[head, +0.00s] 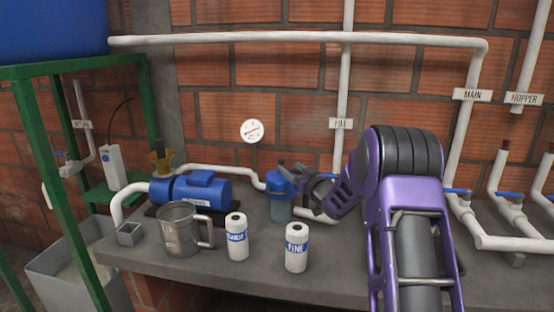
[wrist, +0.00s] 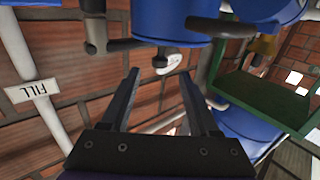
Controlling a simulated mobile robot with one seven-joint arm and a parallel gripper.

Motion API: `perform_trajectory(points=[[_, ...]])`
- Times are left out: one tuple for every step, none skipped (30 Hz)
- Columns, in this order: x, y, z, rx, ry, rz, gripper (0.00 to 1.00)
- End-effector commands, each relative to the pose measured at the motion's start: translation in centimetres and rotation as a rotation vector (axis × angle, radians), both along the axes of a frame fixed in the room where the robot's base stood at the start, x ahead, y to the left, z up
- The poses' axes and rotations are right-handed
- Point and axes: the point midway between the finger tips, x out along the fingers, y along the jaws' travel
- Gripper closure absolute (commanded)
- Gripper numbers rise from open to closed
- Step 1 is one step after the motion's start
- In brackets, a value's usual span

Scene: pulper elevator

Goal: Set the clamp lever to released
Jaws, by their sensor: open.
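A steel jug (head: 180,230), two white canisters labelled FINE (head: 297,250) and another name (head: 237,240), and a blue motor pump (head: 195,193) stand on the bench (head: 215,275). White pipes (head: 345,90) with blue valve handles run along the brick wall. A green stand (head: 50,130) is at left.

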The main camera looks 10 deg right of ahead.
Motion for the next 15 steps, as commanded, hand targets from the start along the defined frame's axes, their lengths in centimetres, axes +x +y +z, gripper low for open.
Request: perform_trajectory(points=[[1.0,0.5,0.0,0.0,-0.002,0.002,0.38],[1.5,0.7,-0.1,-0.001,-0.001,0.001,0.38],[2.2,0.9,-0.1,-0.001,-0.001,0.002,0.38],[2.7,1.1,0.0,-0.002,-0.002,0.002,0.38],[3.2,1.3,-0.1,-0.001,-0.001,0.002,0.38],[3.9,1.5,0.0,-0.001,-0.001,0.001,0.38],[4.4,1.7,-0.1,-0.001,0.0,0.001,0.38],[4.9,1.9,-0.1,-0.002,-0.002,0.001,0.38],[5.5,2.1,0.0,-0.002,-0.002,0.001,0.38],[5.9,2.3,-0.1,-0.001,0.0,0.001,0.38],[6.3,2.4,-0.1,-0.001,-0.001,0.001,0.38],[6.8,2.6,0.0,-0.002,-0.002,0.001,0.38],[7.2,2.7,0.0,-0.002,-0.001,0.0,0.38],[7.5,2.8,-0.1,-0.002,-0.001,0.001,0.38],[7.9,3.0,0.0,-0.002,-0.002,0.001,0.38]])
